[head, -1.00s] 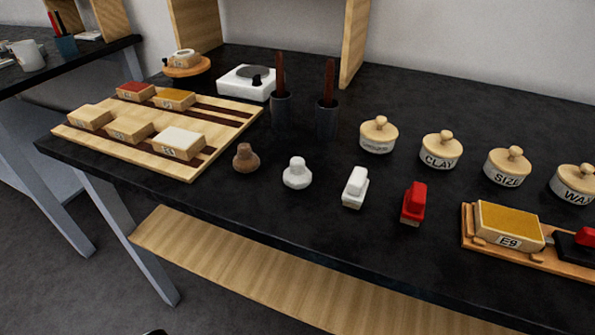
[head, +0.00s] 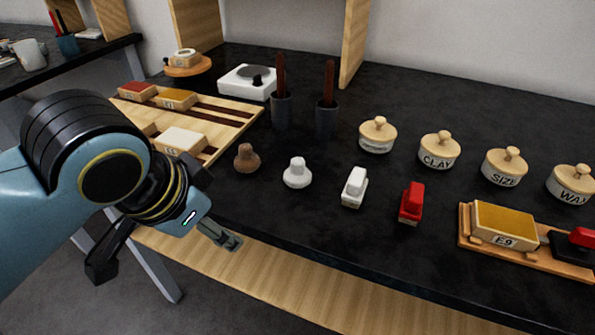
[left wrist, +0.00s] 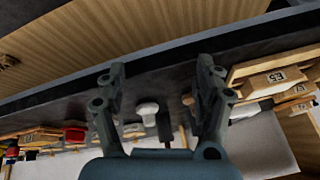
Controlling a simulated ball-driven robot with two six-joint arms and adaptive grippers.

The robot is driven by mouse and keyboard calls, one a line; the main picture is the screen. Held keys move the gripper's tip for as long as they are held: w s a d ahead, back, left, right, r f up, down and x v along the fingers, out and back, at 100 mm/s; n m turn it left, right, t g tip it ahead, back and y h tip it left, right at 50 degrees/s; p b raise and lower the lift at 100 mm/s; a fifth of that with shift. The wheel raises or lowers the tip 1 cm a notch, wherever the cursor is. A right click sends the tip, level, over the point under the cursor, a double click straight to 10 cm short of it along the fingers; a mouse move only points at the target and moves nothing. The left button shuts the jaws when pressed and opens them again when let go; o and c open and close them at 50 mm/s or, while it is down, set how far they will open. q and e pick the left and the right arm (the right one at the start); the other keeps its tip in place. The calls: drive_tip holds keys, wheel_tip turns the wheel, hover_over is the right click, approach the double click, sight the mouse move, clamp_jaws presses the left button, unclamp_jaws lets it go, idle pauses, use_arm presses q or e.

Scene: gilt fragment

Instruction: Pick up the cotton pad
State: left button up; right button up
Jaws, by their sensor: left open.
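The cotton pad appears to be the white, round, knob-topped piece (head: 297,173) on the black table, upright between a brown knob-topped piece (head: 247,158) and a white block with a handle (head: 354,188). My left gripper (head: 225,236) is open and empty at the table's front edge, lower left of the white piece and apart from it. In the left wrist view, the white piece (left wrist: 147,112) shows between the two spread fingers of the left gripper (left wrist: 160,84), beyond them. My right gripper is not in view.
A red handled block (head: 412,203) stands right of the white block. Several lidded pots (head: 439,152) line the right side. Two dark cups (head: 326,120) stand behind. A wooden rack (head: 225,128) is at left, partly hidden by my arm. A wooden tray (head: 467,240) sits front right.

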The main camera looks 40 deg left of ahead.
use_arm(q)
drive_tip(key=w+a+r+m+t+y, duration=0.25)
drive_tip(key=w+r+t, duration=0.25)
drive_tip(key=w+r, duration=0.25)
drive_tip(key=w+a+r+m+t+y, duration=0.1)
drive_tip(key=w+a+r+t, duration=0.2)
drive_tip(key=w+r+t, duration=0.35)
drive_tip(key=w+d+r+m+t+h, duration=0.2)
drive_tip(key=d+r+m+t+h, duration=0.1)
drive_tip(key=d+r+m+h, duration=1.7)
wheel_tip(320, 180, down, 8)
drive_tip(key=s+d+m+g, duration=0.1)
drive_tip(key=s+m+g, duration=0.1)
drive_tip(key=m+g, duration=0.9)
drive_tip(key=m+g+y, duration=0.5)
drive_tip(key=m+y, duration=0.2)
drive_tip(key=y, duration=0.5)
approach(295, 161)
drive_tip(key=d, duration=0.1)
drive_tip(key=shift+y, duration=0.25)
drive_tip(key=x, duration=0.5)
drive_tip(key=shift+s+a+f, duration=0.1)
drive_tip(key=shift+s+f, duration=0.1)
drive_tip(key=x, duration=0.6)
drive_tip(key=shift+w+a, duration=0.15)
drive_tip(key=shift+w, duration=0.15)
drive_tip(key=shift+r, duration=0.1)
drive_tip(key=c, duration=1)
drive_tip(key=shift+o, duration=0.2)
